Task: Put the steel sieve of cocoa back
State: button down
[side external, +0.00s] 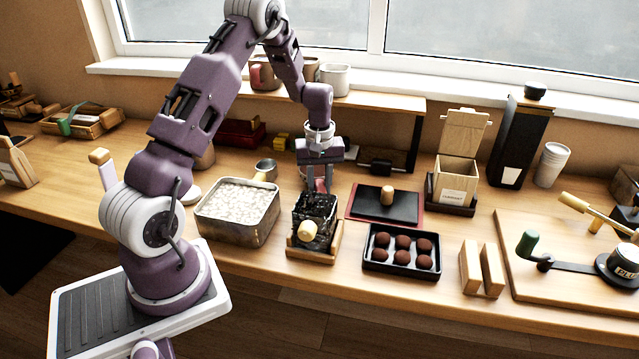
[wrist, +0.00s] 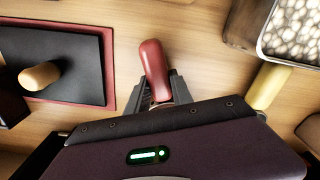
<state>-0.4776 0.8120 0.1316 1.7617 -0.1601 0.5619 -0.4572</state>
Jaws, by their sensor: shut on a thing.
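My gripper (side external: 320,183) points down behind a dark open-topped box. It is shut on a rounded red handle (wrist: 154,70), which sticks out between the fingers in the wrist view. The red handle also shows in the side view (side external: 320,187), low near the table. What the handle belongs to is hidden, so I cannot tell whether it is the sieve. A small steel cup-like piece (side external: 265,167) with a yellow handle (wrist: 269,86) is beside the metal bin; I cannot tell its contents.
The metal bin (side external: 213,222) of pale pieces stands left of the dark box (side external: 315,210), which sits in a wooden stand (side external: 312,258). A dark board on a red mat (side external: 354,208) lies right. A tray of brown balls (side external: 402,272) is in front of it.

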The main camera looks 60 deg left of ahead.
aim_at(319, 183)
jog(key=shift+f, duration=0.55)
dwell(0.4)
jog(key=c, duration=1.1)
grip_release()
jog(key=shift+o, duration=0.2)
notch_tip(319, 183, up, 7)
jog(key=shift+r, duration=0.1)
